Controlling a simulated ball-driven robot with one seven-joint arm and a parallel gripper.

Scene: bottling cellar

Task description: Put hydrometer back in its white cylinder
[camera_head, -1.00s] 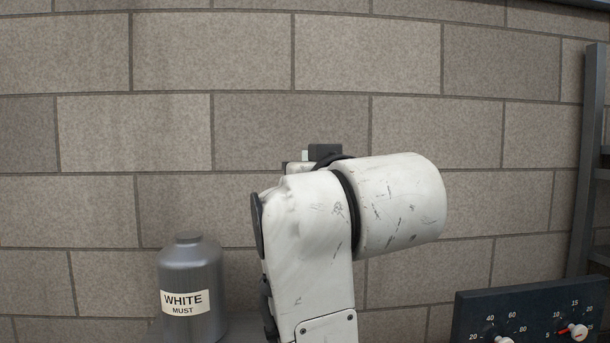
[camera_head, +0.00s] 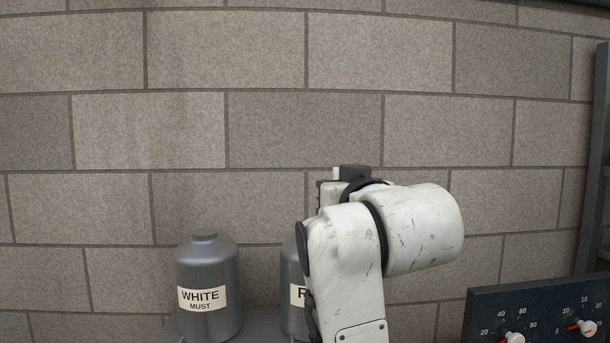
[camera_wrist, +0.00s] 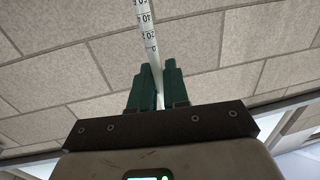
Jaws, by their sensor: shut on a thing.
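The hydrometer (camera_wrist: 148,35) shows in the wrist view as a thin white stem with black scale marks, running up out of the top of the picture. My gripper (camera_wrist: 157,88) has its green fingers shut on the stem's lower part. The stem leans slightly in that view, with wall blocks and ceiling behind it. In the head view my arm hides the gripper and the hydrometer. The white cylinder is not seen in either view.
A grey vessel (camera_head: 207,273) labelled WHITE MUST stands at lower left. A second grey vessel (camera_head: 291,270), its label starting with R, is partly behind my arm. A dark dial panel (camera_head: 540,302) is at lower right. A block wall (camera_head: 250,70) fills the background.

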